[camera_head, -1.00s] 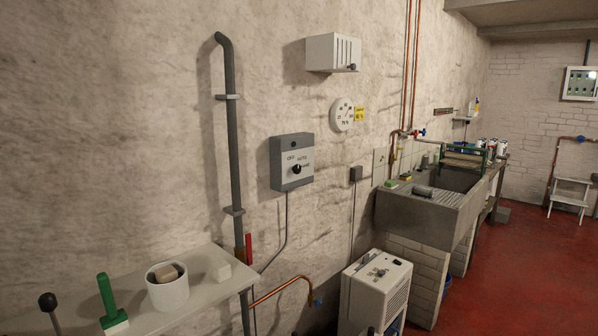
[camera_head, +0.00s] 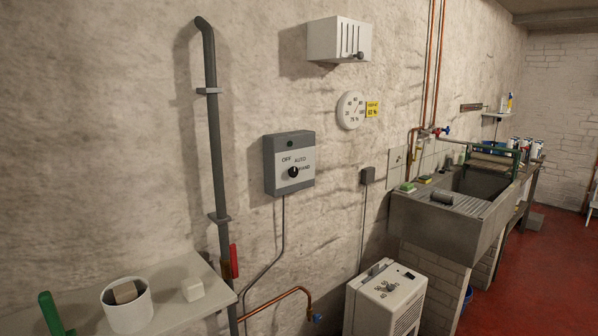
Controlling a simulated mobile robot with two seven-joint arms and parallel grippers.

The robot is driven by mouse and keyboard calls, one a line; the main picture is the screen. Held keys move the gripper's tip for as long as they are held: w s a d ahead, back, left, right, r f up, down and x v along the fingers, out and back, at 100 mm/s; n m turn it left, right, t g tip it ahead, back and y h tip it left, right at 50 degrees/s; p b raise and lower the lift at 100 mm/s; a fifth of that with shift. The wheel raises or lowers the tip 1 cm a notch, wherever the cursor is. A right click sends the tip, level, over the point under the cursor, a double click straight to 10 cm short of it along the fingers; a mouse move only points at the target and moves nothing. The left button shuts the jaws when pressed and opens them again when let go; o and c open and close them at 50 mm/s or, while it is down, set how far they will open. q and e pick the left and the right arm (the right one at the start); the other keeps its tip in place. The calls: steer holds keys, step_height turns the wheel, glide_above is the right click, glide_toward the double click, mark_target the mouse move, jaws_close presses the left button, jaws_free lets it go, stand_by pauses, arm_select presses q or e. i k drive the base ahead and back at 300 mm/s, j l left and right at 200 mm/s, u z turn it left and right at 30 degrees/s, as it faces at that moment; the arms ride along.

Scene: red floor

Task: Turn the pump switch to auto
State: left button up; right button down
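The pump switch box (camera_head: 289,163) is a grey box with a light grey face, fixed to the wall near the middle of the view. Its face reads OFF, AUTO and HAND around a round black knob (camera_head: 293,172). The pointer on the knob is too small to read surely. A cable runs down from the box. Neither of my grippers is in view.
A pale shelf (camera_head: 180,315) at lower left holds a white pot (camera_head: 128,308) and a white block (camera_head: 193,289). A grey pipe (camera_head: 214,150) stands left of the switch. A white dehumidifier-like unit (camera_head: 385,300) and a stone sink (camera_head: 430,220) stand right. Red floor (camera_head: 530,280) is open at right.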

mark_target(293, 172)
steer(key=i+l+u, duration=0.1)
steer(key=i+l, duration=0.15)
steer(key=l, duration=0.2)
steer(key=i+l+u, duration=0.1)
steer(key=i+l, duration=0.15)
steer(key=l, duration=0.2)
steer(key=i+l+u, duration=0.15)
steer(key=l, duration=0.3)
steer(key=i+l+u, duration=0.1)
steer(key=i+l, duration=0.2)
steer(key=l, duration=0.25)
steer(key=i+l+u, duration=0.1)
steer(key=l, duration=0.4)
steer(key=i+l+u, duration=0.1)
steer(key=i+l, duration=0.2)
steer(key=l, duration=0.25)
steer(key=i+l+u, duration=0.1)
steer(key=l, duration=0.45)
steer(key=i+l+u, duration=0.15)
steer(key=l, duration=0.4)
